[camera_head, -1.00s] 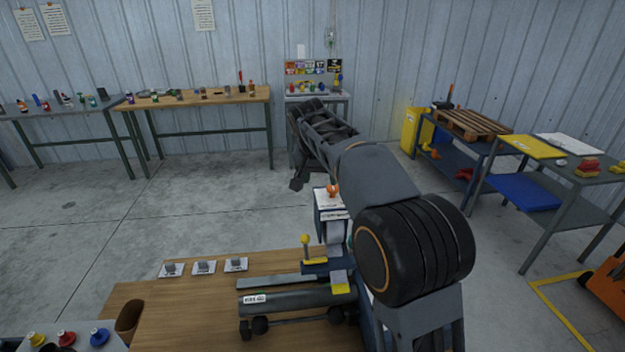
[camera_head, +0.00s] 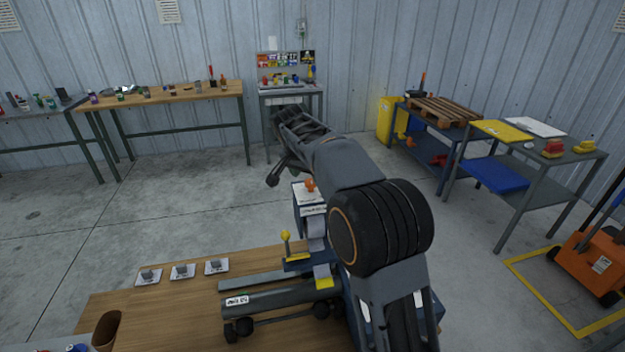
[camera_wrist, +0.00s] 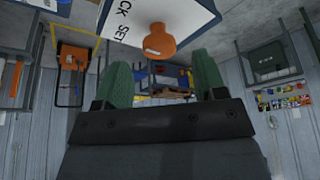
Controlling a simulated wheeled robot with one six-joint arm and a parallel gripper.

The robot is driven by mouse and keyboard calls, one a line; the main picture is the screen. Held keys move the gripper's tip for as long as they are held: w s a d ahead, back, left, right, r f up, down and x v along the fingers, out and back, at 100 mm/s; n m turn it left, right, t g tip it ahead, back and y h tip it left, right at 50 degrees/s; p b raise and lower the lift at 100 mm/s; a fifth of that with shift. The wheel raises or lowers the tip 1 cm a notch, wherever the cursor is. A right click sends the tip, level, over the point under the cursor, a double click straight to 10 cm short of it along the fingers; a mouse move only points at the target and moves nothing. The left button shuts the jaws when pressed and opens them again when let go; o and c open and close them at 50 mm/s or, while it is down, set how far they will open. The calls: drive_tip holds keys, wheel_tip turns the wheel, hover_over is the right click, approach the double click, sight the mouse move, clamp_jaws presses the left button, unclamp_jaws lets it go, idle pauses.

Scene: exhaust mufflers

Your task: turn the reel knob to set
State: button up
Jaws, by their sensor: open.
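The orange reel knob (camera_head: 310,185) sits on a white-labelled plate (camera_head: 307,197) on top of a dark blue unit at the bench's right end. In the wrist view the knob (camera_wrist: 158,42) shows a small pale mark, and the plate beside it reads "CK" and "SET", with the rest cut off. My gripper (camera_wrist: 162,72) is open with two green fingers, one on each side of the knob in the picture. The knob appears beyond the fingertips, and I see no contact. In the head view my arm partly hides the blue unit.
The wooden bench (camera_head: 160,310) holds a grey muffler (camera_head: 280,298), a yellow-knobbed lever (camera_head: 286,240) and several small white cards with grey pieces. A brown cup (camera_head: 107,330) stands at its front left. An orange pallet jack (camera_head: 595,265) is at right. Floor behind the bench is clear.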

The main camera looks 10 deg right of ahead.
sight(311, 181)
drive_tip(key=shift+x, duration=1.65)
drive_tip(key=c, duration=0.9)
drive_tip(key=shift+d, duration=0.2)
drive_tip(key=shift+a, duration=0.1)
